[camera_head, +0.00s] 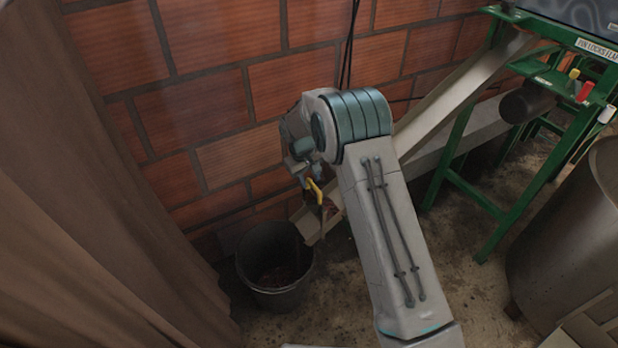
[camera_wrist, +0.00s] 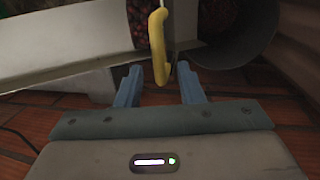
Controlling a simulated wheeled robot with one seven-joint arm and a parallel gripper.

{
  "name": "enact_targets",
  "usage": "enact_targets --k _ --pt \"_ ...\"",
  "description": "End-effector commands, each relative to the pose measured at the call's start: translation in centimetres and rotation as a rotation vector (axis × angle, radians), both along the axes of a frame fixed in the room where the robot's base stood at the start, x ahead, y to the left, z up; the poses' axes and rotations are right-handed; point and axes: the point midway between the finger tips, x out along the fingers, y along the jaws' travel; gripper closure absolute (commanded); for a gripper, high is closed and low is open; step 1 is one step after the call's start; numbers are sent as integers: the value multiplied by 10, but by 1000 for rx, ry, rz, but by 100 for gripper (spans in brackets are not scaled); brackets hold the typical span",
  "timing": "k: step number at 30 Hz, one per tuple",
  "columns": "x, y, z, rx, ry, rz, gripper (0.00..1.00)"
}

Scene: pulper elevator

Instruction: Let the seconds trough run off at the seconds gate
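The seconds trough (camera_head: 445,105) is a pale chute sloping from the green stand at upper right down behind my arm to a low end (camera_head: 312,224). A yellow handle (camera_head: 314,188), apparently the seconds gate's, stands at that low end. In the wrist view the handle (camera_wrist: 157,45) hangs between my blue fingertips, with a gap on each side. My gripper (camera_wrist: 160,82) is open; in the head view it (camera_head: 308,176) is small and partly hidden by my wrist. Dark red fruit shows in the trough near the handle. The gate plate itself is not clear.
A dark bucket (camera_head: 248,262) stands on the floor below the trough's low end, with some reddish contents. A brick wall (camera_head: 215,100) is close behind. A brown curtain (camera_head: 80,200) hangs at left. A green stand (camera_head: 470,190) and a large metal drum (camera_head: 570,250) are at right.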

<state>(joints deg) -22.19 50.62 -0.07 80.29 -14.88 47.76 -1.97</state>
Motion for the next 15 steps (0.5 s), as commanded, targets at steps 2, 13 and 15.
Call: enact_targets --k 2,13,15 --pt "0 2 10 2 -3 1 66" --pt "-9 15 89 3 -4 1 66" --pt "-11 18 102 3 -4 1 66"
